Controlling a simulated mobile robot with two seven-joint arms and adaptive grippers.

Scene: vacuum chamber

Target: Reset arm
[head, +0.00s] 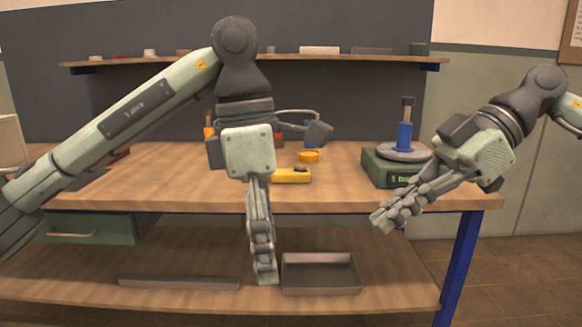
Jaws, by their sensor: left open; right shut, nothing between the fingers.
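My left gripper (264,275) hangs straight down in front of the workbench, with its fingertips over the lower shelf in the picture, beside a shallow grey tray. It is open and empty, though its fingers look nearly edge-on from here. My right gripper (383,221) is at the right, in front of the bench's front edge. It points down and to the left, and its fingers are shut with nothing between them. Both arms are bent at the wrist and neither touches any object that I can see.
The grey tray (320,290) lies on the lower shelf (190,302). A wall shelf (350,58) runs behind.

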